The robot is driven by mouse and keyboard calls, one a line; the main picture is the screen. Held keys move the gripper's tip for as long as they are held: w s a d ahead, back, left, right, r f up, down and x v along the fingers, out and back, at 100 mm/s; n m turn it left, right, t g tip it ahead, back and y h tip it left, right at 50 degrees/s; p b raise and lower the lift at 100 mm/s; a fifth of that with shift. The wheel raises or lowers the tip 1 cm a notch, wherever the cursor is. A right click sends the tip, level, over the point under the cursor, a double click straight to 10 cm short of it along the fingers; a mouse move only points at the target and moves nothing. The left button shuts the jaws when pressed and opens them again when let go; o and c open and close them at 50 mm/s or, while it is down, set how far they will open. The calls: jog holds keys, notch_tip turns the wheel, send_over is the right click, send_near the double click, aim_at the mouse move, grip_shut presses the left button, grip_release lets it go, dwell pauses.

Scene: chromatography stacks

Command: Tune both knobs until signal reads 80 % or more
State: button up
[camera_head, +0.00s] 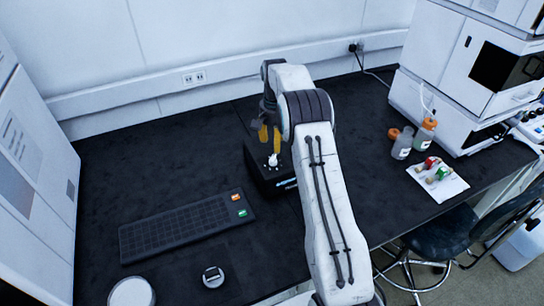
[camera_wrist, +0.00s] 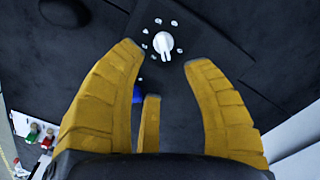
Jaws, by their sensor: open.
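A black box (camera_head: 262,178) stands on the dark bench, with a white knob (camera_head: 273,160) on its top. In the wrist view the white knob (camera_wrist: 163,44) has a pointer and a ring of pale dots around it. My gripper (camera_head: 269,135) is open, its yellow fingers just above and behind the knob. In the wrist view my gripper (camera_wrist: 166,58) has the knob beyond its spread fingertips, apart from them. A blue part (camera_wrist: 136,94) shows partly between the fingers; I cannot tell what it is. A second knob and a signal reading are not discernible.
A keyboard-like black panel (camera_head: 180,228) with orange and green keys lies front left. Bottles (camera_head: 402,145) and a white sheet (camera_head: 440,182) with red and green items are at right, by a white instrument stack (camera_head: 455,65). Dark bench (camera_head: 160,165) is clear at back left.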

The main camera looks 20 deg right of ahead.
aim_at(274, 157)
jog(key=shift+f+p, duration=0.5)
jog(key=shift+f, duration=3.15)
jog(key=shift+o, duration=0.2)
grip_shut()
